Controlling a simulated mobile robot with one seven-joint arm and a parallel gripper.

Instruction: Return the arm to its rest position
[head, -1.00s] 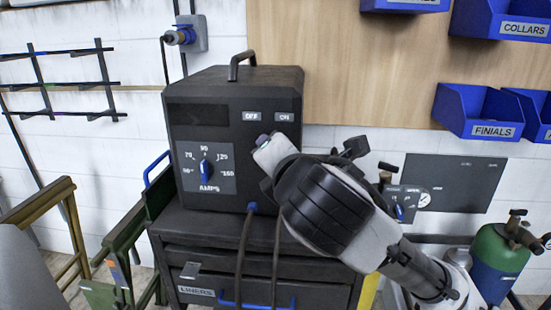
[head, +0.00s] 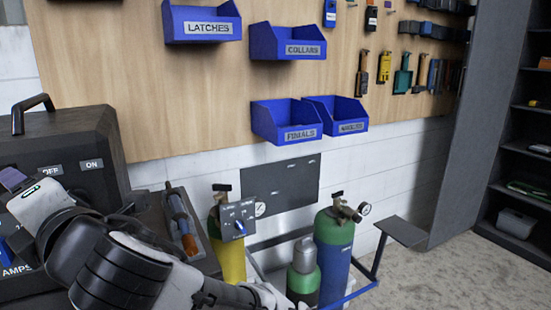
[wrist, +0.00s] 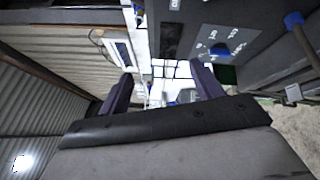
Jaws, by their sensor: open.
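My arm reaches in from the bottom left of the head view, bent at a dark, ribbed joint. My gripper (head: 14,180) is at the left edge there, in front of the black welding machine (head: 66,140). Its jaws are hard to make out in that view. In the wrist view, the two dark purple fingers of my gripper (wrist: 163,80) stand apart with nothing between them. The machine's dark panel with its dial (wrist: 219,50) is at the upper right of the wrist view.
Gas cylinders (head: 333,245) stand on a cart right of the machine. A torch (head: 182,220) lies in a tray beside it. Blue bins (head: 286,119) and tools hang on the wooden board above. A dark shelf unit (head: 515,130) is at the far right, with open floor before it.

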